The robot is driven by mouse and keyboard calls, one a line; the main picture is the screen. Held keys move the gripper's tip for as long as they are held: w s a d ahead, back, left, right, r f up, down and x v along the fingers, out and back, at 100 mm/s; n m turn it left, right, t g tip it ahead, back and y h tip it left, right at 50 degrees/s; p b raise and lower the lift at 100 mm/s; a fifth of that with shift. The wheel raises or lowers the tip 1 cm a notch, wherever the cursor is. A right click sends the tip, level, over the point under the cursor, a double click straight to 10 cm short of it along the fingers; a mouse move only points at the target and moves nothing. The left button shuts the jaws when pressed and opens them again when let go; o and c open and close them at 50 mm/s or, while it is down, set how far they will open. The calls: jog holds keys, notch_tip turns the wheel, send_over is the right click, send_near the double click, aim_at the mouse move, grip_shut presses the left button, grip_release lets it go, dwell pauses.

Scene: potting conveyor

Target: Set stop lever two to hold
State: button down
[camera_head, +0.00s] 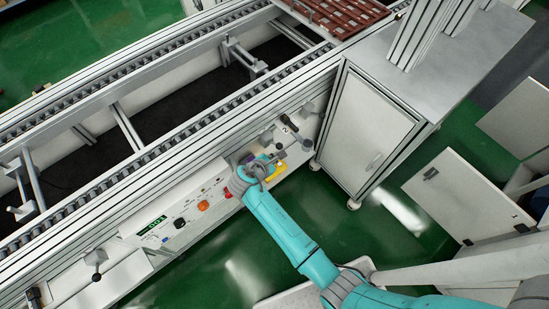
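Stop lever two (279,146) is on the conveyor's front panel, beside a small plate marked "2" (285,130). It seems to end in a round grey knob, but grey gripper parts lie so close that I cannot separate them clearly.
A similar lever (96,266) is at the panel's lower left. Between them are a green display (152,223), a black knob (180,223) and an orange switch (203,205). A yellow-edged part (276,173) is beside my gripper. A white cabinet (366,132) stands right.

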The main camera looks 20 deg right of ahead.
jog(key=shift+r, duration=0.1)
jog(key=shift+r, duration=0.7)
jog(key=shift+a+r, duration=0.1)
